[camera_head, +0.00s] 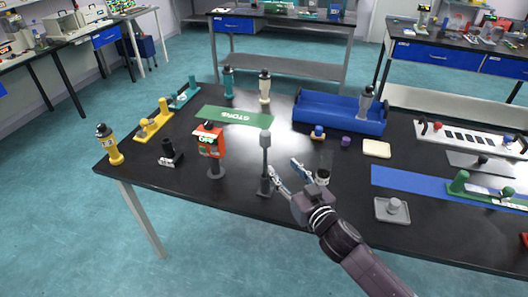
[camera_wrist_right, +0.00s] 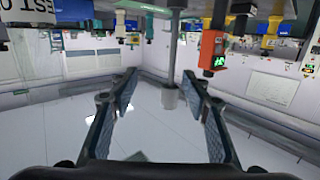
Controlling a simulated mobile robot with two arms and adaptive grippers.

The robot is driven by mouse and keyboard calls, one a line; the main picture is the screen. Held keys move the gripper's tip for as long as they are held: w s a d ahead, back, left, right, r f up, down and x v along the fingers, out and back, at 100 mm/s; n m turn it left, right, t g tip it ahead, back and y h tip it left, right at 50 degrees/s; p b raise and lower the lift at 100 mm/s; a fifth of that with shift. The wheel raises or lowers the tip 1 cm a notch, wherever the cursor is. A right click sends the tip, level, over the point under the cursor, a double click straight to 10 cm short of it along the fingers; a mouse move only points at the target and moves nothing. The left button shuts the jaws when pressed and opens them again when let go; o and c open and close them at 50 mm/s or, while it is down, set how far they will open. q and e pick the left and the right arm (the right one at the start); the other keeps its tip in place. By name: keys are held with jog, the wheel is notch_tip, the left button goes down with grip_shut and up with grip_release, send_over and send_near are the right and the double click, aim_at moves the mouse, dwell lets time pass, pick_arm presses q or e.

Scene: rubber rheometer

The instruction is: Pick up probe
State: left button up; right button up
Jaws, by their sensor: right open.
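A slim grey upright piece (camera_head: 265,160) with a block-shaped head and a dark round foot stands on the black table; I take it as the likely probe, but no label confirms this. My right gripper (camera_head: 283,168) is open just right of its lower shaft, fingers towards it. In the right wrist view, my right gripper (camera_wrist_right: 160,78) has its fingers spread, with a grey post (camera_wrist_right: 170,60) ahead in the gap between them, not gripped. An orange device (camera_head: 209,141) with a green display stands to the left; it also shows in the right wrist view (camera_wrist_right: 213,50). My left gripper is not in view.
The black table (camera_head: 235,180) carries a blue tray (camera_head: 322,111) at the back, a green mat (camera_head: 234,117), and a blue strip (camera_head: 420,186). A small dark-based cup (camera_head: 323,177) stands close right of my gripper. A yellow-black bottle (camera_head: 109,145) stands at the left corner.

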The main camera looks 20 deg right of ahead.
aim_at(267, 147)
jog(key=shift+n+t+y, duration=0.4)
jog(key=shift+y, duration=0.3)
jog(key=w+a+r, duration=0.1)
jog(key=w, duration=0.1)
jog(key=w+a+r+p, duration=0.1)
jog(key=w, duration=0.2)
jog(key=w+a+r+p, duration=0.1)
jog(key=w, duration=0.1)
jog(key=shift+w+r, duration=0.35)
jog(key=shift+r, duration=0.05)
jog(key=shift+w+a+f, duration=0.15)
jog(key=shift+w, duration=0.3)
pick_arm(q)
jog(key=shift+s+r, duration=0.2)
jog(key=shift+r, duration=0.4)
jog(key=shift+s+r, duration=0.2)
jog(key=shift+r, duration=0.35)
pick_arm(e)
jog(key=shift+c, duration=0.7)
jog(key=c, duration=1)
grip_shut()
